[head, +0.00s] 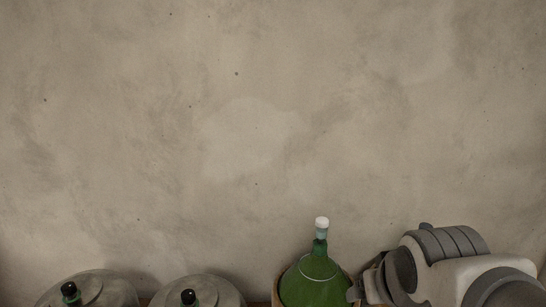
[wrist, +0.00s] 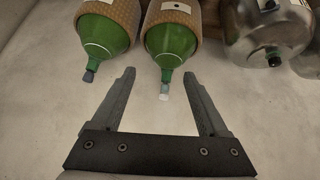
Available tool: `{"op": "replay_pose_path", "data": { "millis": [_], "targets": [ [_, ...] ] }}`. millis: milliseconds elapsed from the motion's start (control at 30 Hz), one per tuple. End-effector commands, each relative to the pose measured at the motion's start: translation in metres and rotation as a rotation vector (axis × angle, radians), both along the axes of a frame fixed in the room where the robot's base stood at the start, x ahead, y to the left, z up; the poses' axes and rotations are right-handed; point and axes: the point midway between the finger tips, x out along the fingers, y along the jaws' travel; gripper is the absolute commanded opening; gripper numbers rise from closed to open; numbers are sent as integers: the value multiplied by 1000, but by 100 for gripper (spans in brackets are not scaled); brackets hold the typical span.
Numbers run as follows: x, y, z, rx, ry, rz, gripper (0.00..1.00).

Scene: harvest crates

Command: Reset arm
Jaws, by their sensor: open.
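My gripper (wrist: 159,74) is open and empty in the wrist view, its two dark fingers spread apart. A green demijohn (wrist: 172,45) with a woven tan cover hangs into that view from the top edge. Its pale cap (wrist: 163,97) shows between the fingers, and I see no contact with them. In the head view the green demijohn (head: 313,286) with a white cap (head: 322,223) stands at the bottom edge. My arm (head: 440,270) is just right of it, and my fingers cannot be made out clearly there.
A second green demijohn (wrist: 105,38) with a grey cap is left of the first in the wrist view. Grey, glassy round vessels (wrist: 268,42) are at the top right; two (head: 95,290) (head: 205,292) show lower left in the head view. A bare plaster wall (head: 230,120) fills the background.

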Motion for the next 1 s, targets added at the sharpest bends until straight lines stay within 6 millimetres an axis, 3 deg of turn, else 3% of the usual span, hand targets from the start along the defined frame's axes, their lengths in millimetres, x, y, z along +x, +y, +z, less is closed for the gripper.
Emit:
{"op": "replay_pose_path", "data": {
  "millis": [200,300,1000],
  "targets": [
    [-72,23,7,77,132,20,77],
    [-70,22,39,76,141,16,77],
    [-69,22,182,75,140,15,77]
  ]
}}
